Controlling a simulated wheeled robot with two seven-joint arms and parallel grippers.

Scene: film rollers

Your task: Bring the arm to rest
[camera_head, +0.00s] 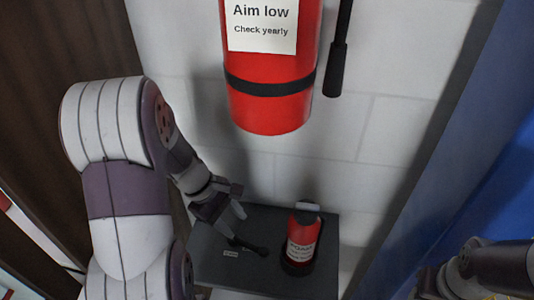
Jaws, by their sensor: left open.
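My left arm (125,200) comes in from the left, bent, with its white and purple links filling much of that side. My left gripper (236,222) is open and empty. In the picture it overlaps the left part of a dark grey surface (215,275) low by the wall. My right arm (490,268) shows at the lower right edge; its gripper fingers cannot be made out.
A large red fire extinguisher (270,95) with a black strap and a label hangs on the white block wall. A small red bottle (302,240) stands on the dark surface, near a small black object (250,246). A blue panel (500,170) is at right, dark wood at left.

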